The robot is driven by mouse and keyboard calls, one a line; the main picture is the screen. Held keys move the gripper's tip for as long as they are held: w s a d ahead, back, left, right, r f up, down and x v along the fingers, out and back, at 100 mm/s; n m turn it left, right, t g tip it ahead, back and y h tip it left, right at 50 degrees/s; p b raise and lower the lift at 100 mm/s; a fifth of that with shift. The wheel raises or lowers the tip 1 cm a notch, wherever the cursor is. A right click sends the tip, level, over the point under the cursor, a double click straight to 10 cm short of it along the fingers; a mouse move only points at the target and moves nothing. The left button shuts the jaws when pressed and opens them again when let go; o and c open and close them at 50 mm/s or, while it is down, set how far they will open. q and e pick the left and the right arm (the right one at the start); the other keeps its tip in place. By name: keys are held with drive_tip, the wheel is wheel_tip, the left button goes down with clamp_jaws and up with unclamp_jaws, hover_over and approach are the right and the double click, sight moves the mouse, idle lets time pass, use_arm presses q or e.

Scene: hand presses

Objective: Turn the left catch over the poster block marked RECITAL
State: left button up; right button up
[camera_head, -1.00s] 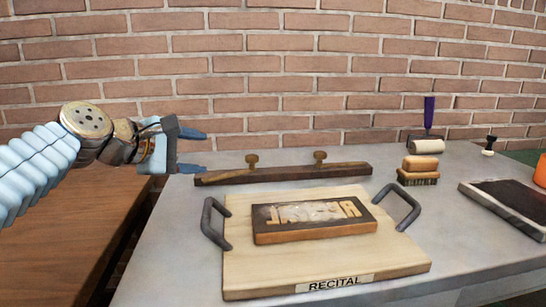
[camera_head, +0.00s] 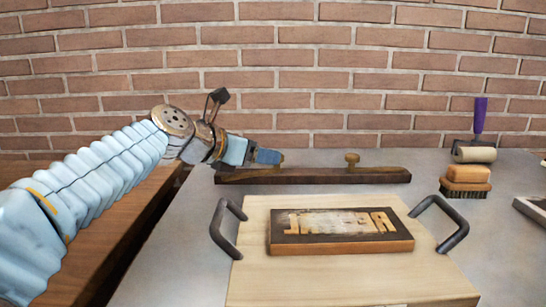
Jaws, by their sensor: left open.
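The poster block (camera_head: 340,233) lies on a pale wooden board (camera_head: 330,278); the board's RECITAL label is below the lower edge of the view now. Dark bent handles stand at the board's left side (camera_head: 222,228) and right side (camera_head: 445,222). Behind the board is a dark wooden bar (camera_head: 320,176) with two brass knobs, which look like catches. The right knob (camera_head: 352,160) is upright and clear. The left one is mostly hidden behind my left gripper (camera_head: 267,157), which is open at the bar's left end. Whether it touches the knob I cannot tell. My right gripper is out of view.
A roller with a purple handle (camera_head: 478,130) and a brush with a wooden back (camera_head: 466,181) stand at the right. A flat dark-topped slab (camera_head: 533,209) shows at the right edge. A brick wall (camera_head: 300,80) closes the back.

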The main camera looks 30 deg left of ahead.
use_arm(q)
drive_tip(key=shift+x, duration=2.25)
drive_tip(key=shift+r, duration=0.1)
clamp_jaws()
